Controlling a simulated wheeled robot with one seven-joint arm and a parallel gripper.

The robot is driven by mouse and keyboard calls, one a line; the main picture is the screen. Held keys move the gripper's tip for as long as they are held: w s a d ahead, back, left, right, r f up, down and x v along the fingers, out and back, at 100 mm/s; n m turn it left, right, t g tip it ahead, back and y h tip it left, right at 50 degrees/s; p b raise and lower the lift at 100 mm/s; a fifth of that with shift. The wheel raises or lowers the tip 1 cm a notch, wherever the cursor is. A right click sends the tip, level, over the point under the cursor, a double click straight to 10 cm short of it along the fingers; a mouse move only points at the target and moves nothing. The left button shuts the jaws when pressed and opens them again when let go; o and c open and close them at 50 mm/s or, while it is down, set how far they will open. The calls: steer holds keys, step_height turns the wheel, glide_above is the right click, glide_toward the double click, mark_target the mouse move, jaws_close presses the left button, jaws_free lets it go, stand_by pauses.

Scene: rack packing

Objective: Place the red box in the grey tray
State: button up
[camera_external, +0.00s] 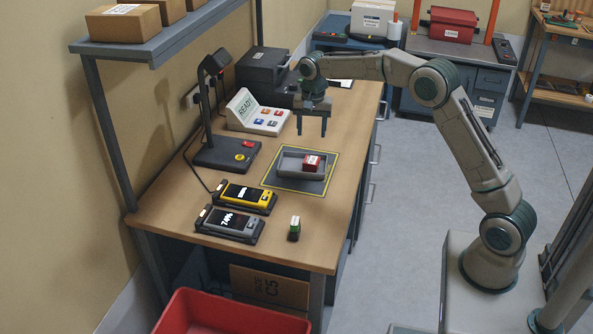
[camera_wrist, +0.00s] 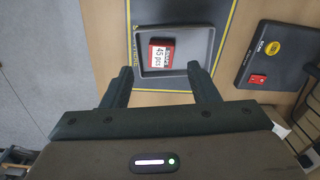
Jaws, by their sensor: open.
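The red box (camera_external: 311,163) with a white label sits inside the grey tray (camera_external: 289,166), toward its right side in the external view. The tray lies on a dark mat with a yellow border on the bench. In the wrist view the red box (camera_wrist: 161,52) lies flat inside the tray (camera_wrist: 199,61), apart from the tray's near and right walls. My gripper (camera_external: 313,134) is open and empty, pointing down above the bench behind the tray. In the wrist view its two fingers (camera_wrist: 160,84) are wide apart with nothing between them.
A black lamp base (camera_external: 226,153) stands left of the tray. A button panel (camera_external: 257,115) stands behind it. Yellow (camera_external: 244,197) and grey (camera_external: 229,225) handheld devices and a small green-topped item (camera_external: 294,229) lie in front. A red bin (camera_external: 225,315) stands below the bench's front.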

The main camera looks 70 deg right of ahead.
steer(key=s+a+r+n+t, duration=0.1)
steer(key=s+a+r+n, duration=0.4)
steer(key=a, duration=0.4)
steer(key=s+a+r+n, duration=0.3)
steer(key=s+a+r, duration=0.2)
steer(key=s+a, duration=0.35)
steer(key=s+a+f+n+t, duration=0.1)
steer(key=s+a+n, duration=0.3)
steer(key=s, duration=0.5)
steer(key=s+a+f+n+t, duration=0.1)
steer(key=s+a+f+n, duration=0.2)
steer(key=s+a, duration=0.3)
steer(key=s+n, duration=0.1)
steer(key=s, duration=0.3)
steer(key=shift+s+f, duration=0.15)
steer(key=shift+s, duration=0.05)
